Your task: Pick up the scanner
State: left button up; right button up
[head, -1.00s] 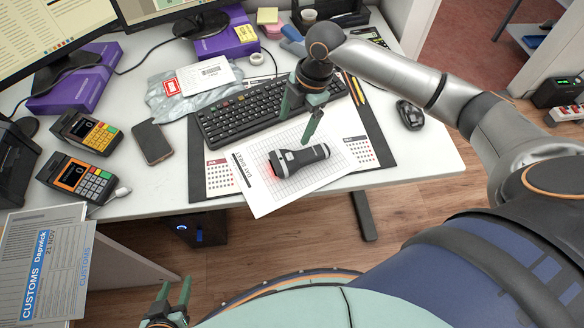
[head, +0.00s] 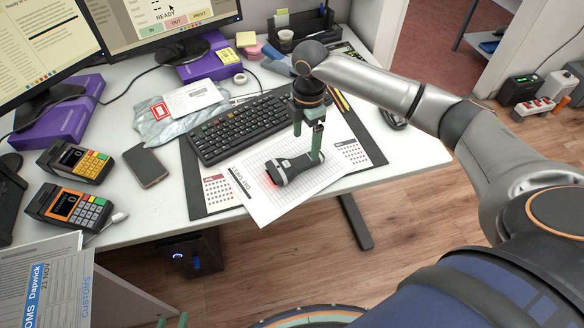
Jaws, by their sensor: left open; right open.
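The scanner (head: 286,174), black with grey bands and a red glow at its left end, lies on a white gridded sheet (head: 263,213) on the desk mat. My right gripper (head: 308,146) points down at the scanner's right end. Its jaws are open, with one green finger in front of that end and the other further back. The near finger hides part of the scanner; I cannot tell whether it touches. My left gripper (head: 172,321) barely shows at the bottom edge, only its green fingertips, apart and far from the scanner.
A black keyboard (head: 240,127) lies just behind the sheet. A phone (head: 147,165) and two card terminals (head: 75,161) (head: 68,208) are to the left. A mouse (head: 394,117) is at the right. The desk's right front corner is clear.

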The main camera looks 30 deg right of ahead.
aim_at(306, 158)
notch_tip(306, 158, down, 7)
jog(key=shift+d+b, duration=0.1)
jog(key=shift+b, duration=0.35)
grip_shut()
dwell(0.7)
